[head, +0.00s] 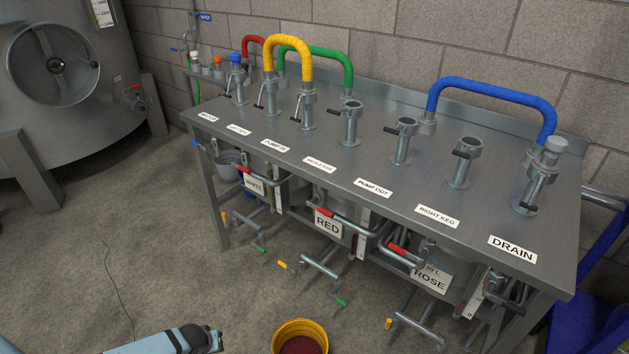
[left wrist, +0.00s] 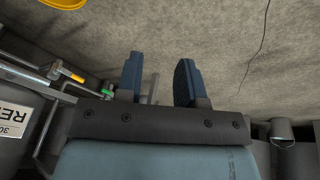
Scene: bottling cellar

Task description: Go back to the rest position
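My left gripper (head: 207,340) shows at the bottom edge of the head view, low over the floor and in front of the steel bench. In the left wrist view its two dark blue fingers (left wrist: 158,82) stand apart with nothing between them, so it is open and empty. Bare concrete floor lies beyond the fingertips. My right arm and right gripper are not in view.
The steel bench (head: 330,172) carries pipe ports and red, yellow, green and blue hoses. Kegs with handles stand below, including one marked RED (head: 328,224). A yellow bucket (head: 300,334) stands right of my left gripper. A steel tank (head: 70,80) stands left. Floor between is clear.

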